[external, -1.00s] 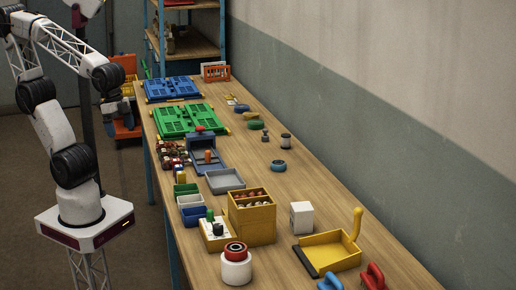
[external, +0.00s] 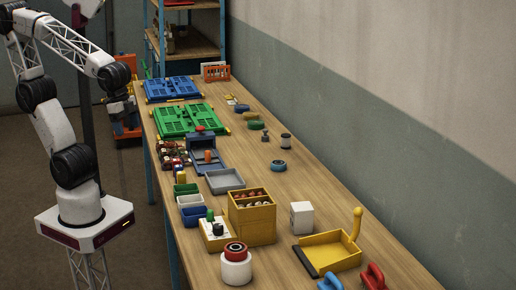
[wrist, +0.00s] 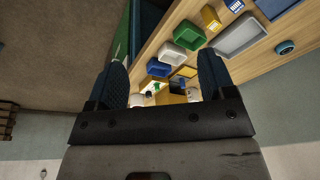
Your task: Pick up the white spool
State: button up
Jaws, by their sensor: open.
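A small spool-like piece (external: 286,141) with pale ends and a dark middle stands upright toward the wall side of the table. A wide white cylinder (external: 236,270) with a red and black top stands at the near left edge; I cannot tell which of the two is meant by the white spool. My gripper (external: 122,108) is off the left side of the table, near the green panel, away from both. In the wrist view my gripper (wrist: 162,78) has its two dark fingers wide apart, with nothing between them.
On the table (external: 310,185) are a green panel (external: 188,121), a blue panel (external: 172,88), a grey tray (external: 225,181), a yellow box (external: 252,225), a white block (external: 301,217) and a yellow dustpan (external: 330,252). A blue ring (external: 278,166) lies in clear space.

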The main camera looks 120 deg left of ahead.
jog(key=w+a+m+g+y, duration=0.2)
jog(key=w+a+m+y, duration=0.15)
jog(key=w+a, duration=0.9)
jog(key=m+g+y, duration=0.4)
jog(key=m+y, duration=0.2)
send_near(285, 141)
jog(key=s+d+r, duration=0.2)
jog(key=d+r, duration=0.1)
jog(key=d, duration=0.3)
jog(key=s+d+r, duration=0.2)
jog(key=d+r, duration=0.1)
jog(key=d, duration=0.4)
jog(key=w+a+f+m+y, duration=0.1)
jog(key=a+f, duration=0.2)
jog(key=a, duration=0.2)
jog(key=w+a+f+m, duration=0.1)
jog(key=a+f, duration=0.2)
jog(key=a, duration=0.2)
jog(key=w+a+f+m+g+y, duration=0.1)
jog(key=a+f+m, duration=0.1)
jog(key=a, duration=0.3)
jog(key=shift+a+f+y, duration=0.2)
jog(key=shift+f+y, duration=0.15)
jog(key=shift+f, duration=0.45)
jog(key=shift+a+f, duration=0.2)
jog(key=shift+a, duration=0.05)
jog(key=shift+x, duration=1.2)
jog(key=shift+a, duration=0.15)
